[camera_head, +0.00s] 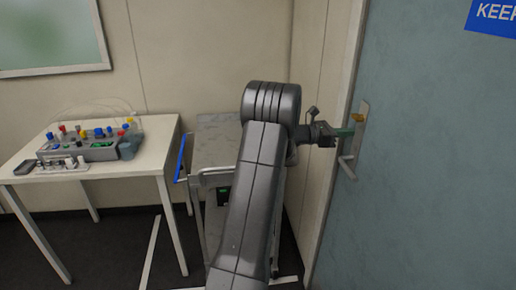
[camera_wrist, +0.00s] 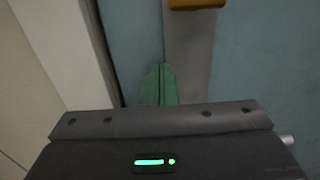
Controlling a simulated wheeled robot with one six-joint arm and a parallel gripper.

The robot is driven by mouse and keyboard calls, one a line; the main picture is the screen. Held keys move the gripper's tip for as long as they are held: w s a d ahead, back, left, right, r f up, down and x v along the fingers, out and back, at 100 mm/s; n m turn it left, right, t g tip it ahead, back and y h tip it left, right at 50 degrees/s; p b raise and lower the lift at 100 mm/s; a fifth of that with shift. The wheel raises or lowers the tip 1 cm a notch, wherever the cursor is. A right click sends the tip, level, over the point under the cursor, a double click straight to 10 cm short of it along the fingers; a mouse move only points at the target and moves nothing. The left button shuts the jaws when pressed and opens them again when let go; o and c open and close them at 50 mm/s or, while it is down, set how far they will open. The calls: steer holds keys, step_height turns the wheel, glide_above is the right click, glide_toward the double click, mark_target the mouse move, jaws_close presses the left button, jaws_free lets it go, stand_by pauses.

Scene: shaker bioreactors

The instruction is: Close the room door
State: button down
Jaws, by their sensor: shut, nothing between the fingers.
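The room door (camera_head: 430,150) is a grey-blue panel filling the right of the head view. It carries a metal handle plate with a lever (camera_head: 348,166) and a yellow-orange piece (camera_head: 358,117) near the plate's top. My gripper (camera_head: 347,132) reaches right to the plate, with its green fingers shut and empty. In the wrist view the green fingertips (camera_wrist: 158,72) lie at the left edge of the grey plate (camera_wrist: 190,60), over the door surface. I cannot tell whether they touch it. The yellow-orange piece (camera_wrist: 197,4) shows at the top. The lever is hidden there.
A pale door frame (camera_head: 340,110) stands left of the door. A cart (camera_head: 215,135) with a blue handle is behind my arm. A white table (camera_head: 100,165) at left holds a bioreactor device (camera_head: 85,148) with coloured caps.

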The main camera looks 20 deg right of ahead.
steer(key=shift+s+d+r, duration=0.15)
steer(key=shift+d+r, duration=0.25)
steer(key=shift+r, duration=0.25)
steer(key=w+a+f+b, duration=0.1)
steer(key=w+a+b, duration=0.1)
steer(key=a, duration=1.2)
steer(key=shift+a+b, duration=0.35)
steer(key=shift+b, duration=0.1)
steer(key=shift+f, duration=0.1)
steer(key=s+d+p, duration=0.1)
steer(key=d+p, duration=0.1)
steer(key=d, duration=1.1)
steer(key=shift+s, duration=0.35)
